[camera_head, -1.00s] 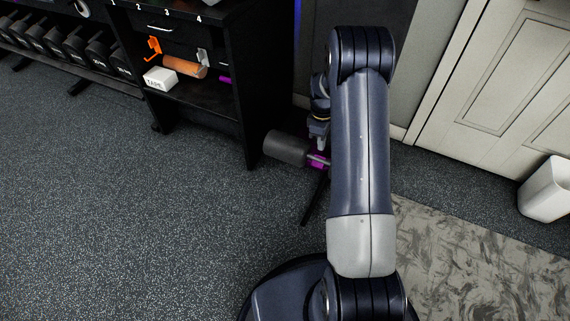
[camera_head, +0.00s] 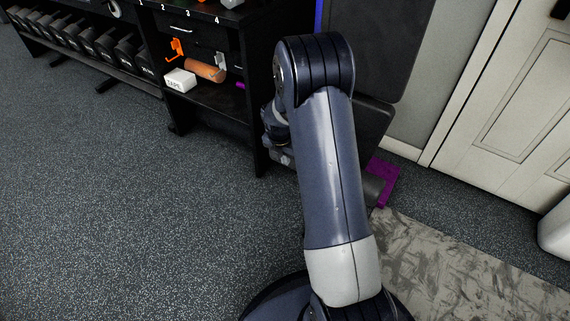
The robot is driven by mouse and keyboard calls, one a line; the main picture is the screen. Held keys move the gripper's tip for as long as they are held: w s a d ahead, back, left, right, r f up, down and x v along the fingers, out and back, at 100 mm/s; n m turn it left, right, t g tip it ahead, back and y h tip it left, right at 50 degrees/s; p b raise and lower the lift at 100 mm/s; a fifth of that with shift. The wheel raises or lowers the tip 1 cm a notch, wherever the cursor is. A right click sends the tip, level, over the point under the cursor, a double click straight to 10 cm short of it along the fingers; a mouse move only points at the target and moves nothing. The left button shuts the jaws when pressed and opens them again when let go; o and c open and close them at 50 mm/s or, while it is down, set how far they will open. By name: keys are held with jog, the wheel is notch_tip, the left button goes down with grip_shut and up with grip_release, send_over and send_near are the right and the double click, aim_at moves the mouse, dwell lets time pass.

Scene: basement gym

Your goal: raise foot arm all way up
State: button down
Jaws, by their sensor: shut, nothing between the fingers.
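A grey padded roller (camera_head: 372,189) shows just right of my arm, low beside a purple frame part (camera_head: 384,178). It looks like part of the foot arm. My arm hides the rest of it, so its angle cannot be told. My gripper (camera_head: 283,158) is at the left of my forearm, near the shelf's right leg, and mostly hidden by my wrist. It is shut and empty. I cannot tell whether it touches any part of the foot arm.
Dark bench pads (camera_head: 372,45) stand upright behind my arm. A black shelf (camera_head: 215,100) with a tape box (camera_head: 180,81) and an orange roll (camera_head: 205,69) is at left. A white door (camera_head: 520,105) and a patterned mat (camera_head: 450,265) are at right. The left floor is open.

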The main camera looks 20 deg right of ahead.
aim_at(292, 165)
jog(key=w+d+f+b, duration=0.1)
jog(key=f, duration=0.1)
jog(key=w+d+f+b, duration=0.1)
jog(key=f+b, duration=0.1)
jog(key=f, duration=0.1)
jog(key=d+f+b, duration=0.1)
jog(key=f+b, duration=0.1)
jog(key=f, duration=0.1)
jog(key=shift+w+d+f, duration=0.1)
jog(key=shift+w+d, duration=0.2)
jog(key=shift+w, duration=0.1)
jog(key=shift+w+d+r, duration=0.25)
jog(key=shift+d+r, duration=0.05)
jog(key=shift+r, duration=0.15)
